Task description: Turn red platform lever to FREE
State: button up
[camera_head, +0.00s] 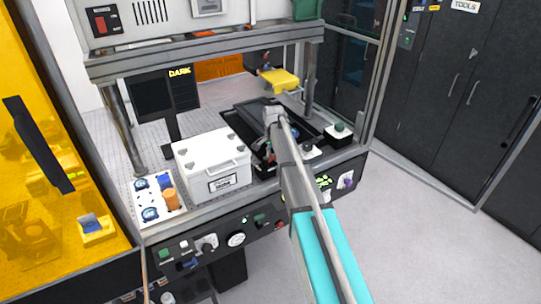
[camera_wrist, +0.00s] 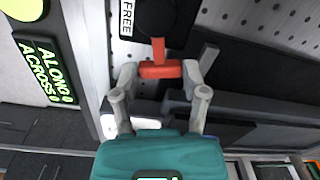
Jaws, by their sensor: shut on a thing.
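The red platform lever (camera_wrist: 160,70) shows in the wrist view. It has a red crossbar and a short red stem that runs up to a round black hub (camera_wrist: 166,22). A white FREE label (camera_wrist: 127,18) stands just left of the hub. My gripper (camera_wrist: 160,72) has a finger at each end of the crossbar and is shut on it. In the head view my gripper (camera_head: 273,118) is over the dark platform (camera_head: 240,118), and my arm hides part of it. The lever cannot be made out clearly there.
A white box (camera_head: 212,165) stands left of my arm on the bench. A yellow part (camera_head: 280,79) sits behind my gripper. A green-topped button box (camera_head: 338,132) is to the right. A green-lit ALONG/ACROSS panel (camera_wrist: 45,70) is left of the lever. Metal frame posts flank the bench.

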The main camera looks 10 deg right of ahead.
jog(key=shift+s+d+m, duration=0.25)
jog(key=shift+s+m, duration=0.3)
jog(key=shift+m, duration=0.65)
jog(key=o, duration=1.2)
jog(key=shift+c, duration=0.2)
jog(key=shift+w, duration=0.15)
